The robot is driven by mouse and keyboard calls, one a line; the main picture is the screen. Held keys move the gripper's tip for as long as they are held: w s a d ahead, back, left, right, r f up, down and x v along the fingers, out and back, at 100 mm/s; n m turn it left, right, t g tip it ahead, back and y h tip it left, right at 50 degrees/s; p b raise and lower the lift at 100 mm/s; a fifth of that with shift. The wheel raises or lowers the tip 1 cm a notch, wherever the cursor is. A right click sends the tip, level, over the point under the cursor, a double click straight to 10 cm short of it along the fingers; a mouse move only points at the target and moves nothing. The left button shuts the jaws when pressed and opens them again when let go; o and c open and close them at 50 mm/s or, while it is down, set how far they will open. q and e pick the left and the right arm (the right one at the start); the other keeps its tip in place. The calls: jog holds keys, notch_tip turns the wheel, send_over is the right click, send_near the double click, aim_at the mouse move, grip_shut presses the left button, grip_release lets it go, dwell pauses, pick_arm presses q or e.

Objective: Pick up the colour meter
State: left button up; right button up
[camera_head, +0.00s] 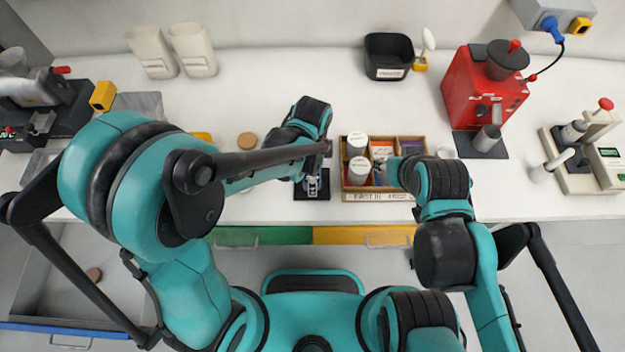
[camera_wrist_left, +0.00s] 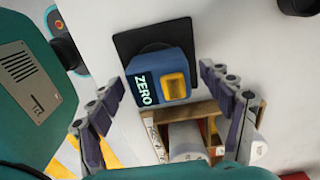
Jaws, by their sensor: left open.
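The colour meter, a small dark blue box reading ZERO with a yellow button, shows in the left wrist view (camera_wrist_left: 158,77) on a black square mat (camera_wrist_left: 128,44). In the head view the mat (camera_head: 311,193) lies just left of the wooden box, and my arm mostly hides the meter. My left gripper (camera_wrist_left: 163,80) is open, its fingers either side of the meter in the picture; contact is not visible. In the head view the left gripper (camera_head: 312,178) is over the mat. My right gripper (camera_head: 396,176) is at the wooden box's right part; its fingers are hidden.
The wooden box (camera_head: 379,196) holds white-lidded jars and packets, close beside the mat. A red machine (camera_head: 475,88) stands at the right, a black bin (camera_head: 389,50) behind. White containers (camera_head: 193,49) stand at the back left. An open drawer (camera_head: 55,285) is at lower left.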

pick_arm(q)
jog(key=shift+f, duration=0.3)
jog(key=c, duration=1.6)
jog(key=shift+r, duration=0.1)
